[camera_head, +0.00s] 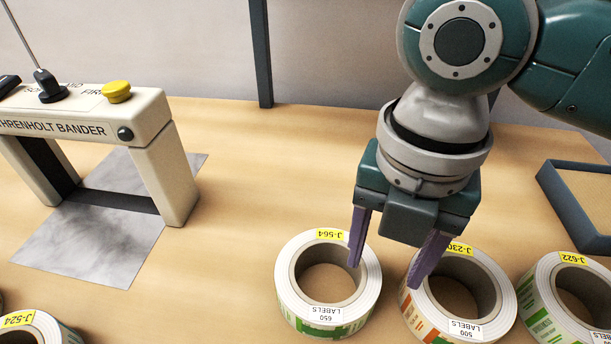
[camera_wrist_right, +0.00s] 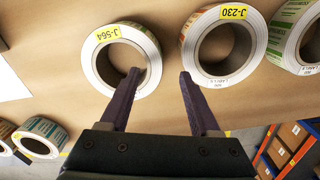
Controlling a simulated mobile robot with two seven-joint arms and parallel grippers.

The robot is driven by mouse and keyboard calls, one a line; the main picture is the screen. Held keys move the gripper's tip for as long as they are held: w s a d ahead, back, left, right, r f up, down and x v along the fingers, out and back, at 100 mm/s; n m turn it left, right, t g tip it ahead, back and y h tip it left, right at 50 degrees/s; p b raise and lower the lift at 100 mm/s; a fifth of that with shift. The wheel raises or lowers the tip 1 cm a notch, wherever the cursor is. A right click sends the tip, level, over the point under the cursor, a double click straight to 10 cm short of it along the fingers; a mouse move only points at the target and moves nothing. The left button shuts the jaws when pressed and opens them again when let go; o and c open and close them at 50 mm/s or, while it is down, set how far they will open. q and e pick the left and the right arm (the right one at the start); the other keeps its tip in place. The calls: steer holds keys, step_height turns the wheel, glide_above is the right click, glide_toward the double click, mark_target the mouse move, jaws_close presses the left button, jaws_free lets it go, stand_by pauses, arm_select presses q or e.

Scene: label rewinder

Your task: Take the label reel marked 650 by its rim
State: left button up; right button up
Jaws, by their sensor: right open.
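The label reel marked 650 (camera_head: 325,316) lies flat on the table in the head view, with a yellow J-564 tag and a white and green outer side. It also shows in the wrist view (camera_wrist_right: 92,62) at upper left. My right gripper (camera_head: 383,273) points down, open and empty, above the gap between this reel and the reel marked 500 (camera_head: 468,328). In the wrist view my right gripper (camera_wrist_right: 160,75) has its left finger overlapping the 650 reel's rim and hole. Its other finger is close to the 500 reel. I cannot tell whether either finger touches. My left gripper is out of view.
A reel tagged J-622 (camera_head: 535,305) lies at the right, and one tagged J-524 (camera_head: 62,332) at lower left. A bander (camera_head: 155,120) stands at the left over a grey sheet. A dark-rimmed tray (camera_head: 560,205) is at the right. The table's middle is clear.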

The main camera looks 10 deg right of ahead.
mark_target(372, 279)
steer(key=f, duration=0.4)
steer(key=f+b, duration=0.1)
steer(key=f, duration=0.1)
steer(key=shift+w+a, duration=0.2)
steer(key=shift+a, duration=0.1)
steer(key=shift+r, duration=0.1)
jaws_close()
stand_by(0.9)
